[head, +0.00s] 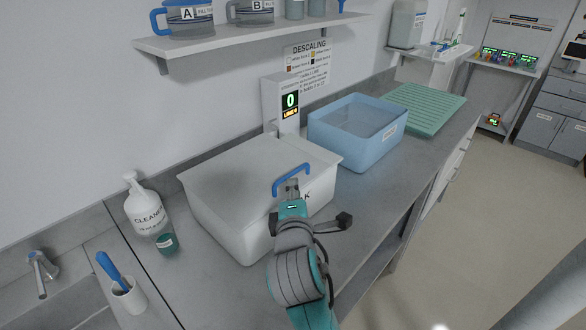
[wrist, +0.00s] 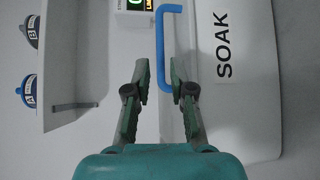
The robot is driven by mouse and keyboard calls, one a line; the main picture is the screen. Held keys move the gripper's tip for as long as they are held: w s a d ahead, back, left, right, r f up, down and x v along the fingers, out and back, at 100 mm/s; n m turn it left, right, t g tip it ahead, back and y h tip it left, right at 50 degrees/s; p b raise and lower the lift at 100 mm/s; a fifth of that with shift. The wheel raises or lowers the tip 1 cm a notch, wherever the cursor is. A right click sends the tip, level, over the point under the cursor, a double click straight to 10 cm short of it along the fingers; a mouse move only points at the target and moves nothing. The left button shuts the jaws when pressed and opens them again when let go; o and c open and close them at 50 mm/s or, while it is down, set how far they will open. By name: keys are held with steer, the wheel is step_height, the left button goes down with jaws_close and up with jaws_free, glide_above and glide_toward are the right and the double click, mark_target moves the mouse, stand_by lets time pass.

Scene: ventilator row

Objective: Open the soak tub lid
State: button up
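The white soak tub (head: 232,222) stands on the grey counter with its flat lid (head: 240,170) down on it. A blue bar handle (head: 291,178) is on the lid near its front right side. In the wrist view the SOAK label on the tub (wrist: 222,45) reads sideways. My gripper (head: 292,185) is at the handle, its fingers partly hiding it in the head view. In the wrist view my gripper (wrist: 161,75) is open, and one end of the blue handle (wrist: 160,50) reaches between the fingertips. The fingers appear apart from the handle.
A blue water basin (head: 358,130) and a green ribbed rack (head: 425,108) stand right of the tub. A dispenser with a lit display (head: 290,103) is behind it. A cleaner bottle (head: 147,207) and teal cup (head: 167,243) stand left. A shelf with jugs (head: 240,32) hangs above.

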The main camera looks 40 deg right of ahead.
mark_target(293, 173)
steer(key=x, duration=0.9)
steer(key=shift+a, duration=0.1)
steer(key=shift+s, duration=0.1)
jaws_close()
